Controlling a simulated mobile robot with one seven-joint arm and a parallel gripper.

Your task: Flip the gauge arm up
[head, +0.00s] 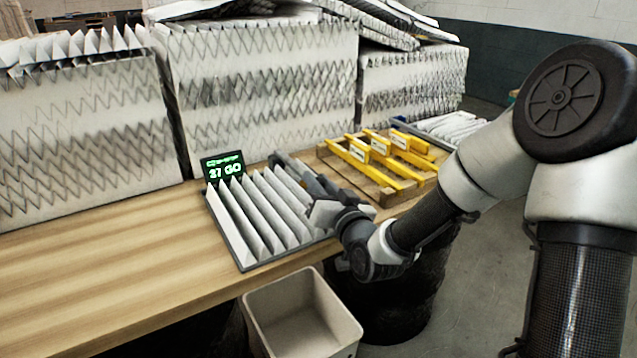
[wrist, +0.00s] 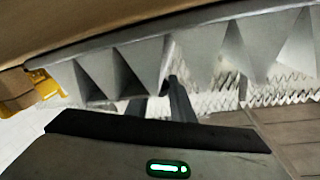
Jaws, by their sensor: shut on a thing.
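A pleated filter (head: 262,215) in a dark grey frame lies on the wooden bench, with a small display (head: 224,166) in green digits at its back left corner. My gripper (head: 292,168) reaches in at the filter's right edge, low over the bench. The grey bar there is the likely gauge arm, but I cannot clearly separate it from my dark fingers. In the wrist view, my gripper (wrist: 160,105) has both fingertips close under the pleats (wrist: 140,65) of the filter. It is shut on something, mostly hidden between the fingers.
A wooden pallet with several yellow bars (head: 378,157) stands right of the filter. Tall stacks of pleated filters (head: 262,90) line the bench's back. An open beige bin (head: 302,310) stands below the front edge. The bench (head: 100,260) is clear at left.

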